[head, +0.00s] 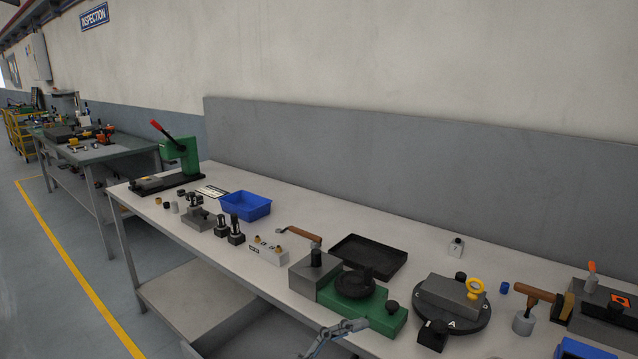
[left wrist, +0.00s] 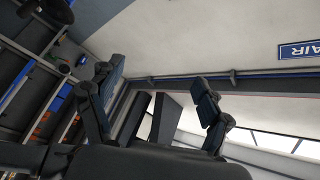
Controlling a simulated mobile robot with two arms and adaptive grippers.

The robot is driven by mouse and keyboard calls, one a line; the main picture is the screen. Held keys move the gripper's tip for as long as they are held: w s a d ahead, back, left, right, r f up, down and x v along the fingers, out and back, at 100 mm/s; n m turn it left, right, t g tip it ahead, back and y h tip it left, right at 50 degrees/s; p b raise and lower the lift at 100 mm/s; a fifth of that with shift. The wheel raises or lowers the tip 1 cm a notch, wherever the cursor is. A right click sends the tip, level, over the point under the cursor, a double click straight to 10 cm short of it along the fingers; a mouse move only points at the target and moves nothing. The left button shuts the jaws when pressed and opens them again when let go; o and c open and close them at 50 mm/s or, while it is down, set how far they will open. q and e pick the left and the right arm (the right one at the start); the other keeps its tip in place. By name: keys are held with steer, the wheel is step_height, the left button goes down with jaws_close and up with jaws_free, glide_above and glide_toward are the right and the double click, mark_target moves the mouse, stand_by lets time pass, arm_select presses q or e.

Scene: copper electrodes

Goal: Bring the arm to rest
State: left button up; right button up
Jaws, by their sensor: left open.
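My left gripper (left wrist: 158,82) shows in the left wrist view. Its two dark fingers stand well apart, with nothing between them. Beyond the fingers are a pale wall, pipes along it and part of a blue sign (left wrist: 299,50); no bench top shows near them. In the head view, a grey jointed piece (head: 336,334) enters at the bottom edge in front of the workbench (head: 268,294); I cannot tell which part it is. My right gripper is not identifiable in either view.
The bench carries a green press (head: 181,155), a blue bin (head: 245,205), a black tray (head: 368,256), a green fixture (head: 388,318) and a round turntable (head: 466,318). A grey panel (head: 420,165) rises behind. Floor with a yellow line (head: 75,265) is clear at left.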

arm_select(q)
steer(key=w+a+n+t+y, duration=0.3)
steer(key=a+n+t+y, duration=0.35)
steer(key=a+n, duration=0.2)
steer(key=w+a+n+t+y, duration=0.3)
steer(key=a+n+t+y, duration=0.4)
steer(key=n, duration=0.3)
steer(key=s+a+f+n+g+y, duration=0.2)
steer(key=a+f+n+y, duration=0.1)
steer(key=a+f, duration=0.25)
steer(key=s+a+f+n+g+y, duration=0.25)
steer(key=a+f+y, duration=0.2)
steer(key=f, duration=0.25)
steer(key=s+a+f+g+h, duration=0.1)
steer(key=s+f+g, duration=0.6)
steer(key=s, duration=0.4)
steer(key=s+a+f+g+h, duration=0.1)
steer(key=s+f+g, duration=0.4)
steer(key=s+f, duration=0.45)
step_height(320, 180, down, 23)
steer(key=s, duration=0.1)
steer(key=s+a+f+g, duration=0.2)
steer(key=s+f, duration=1.5)
steer(key=shift+s+a+f+m+y, duration=0.3)
steer(key=shift+s+a+f+m, duration=0.1)
arm_select(e)
steer(key=shift+w, duration=0.25)
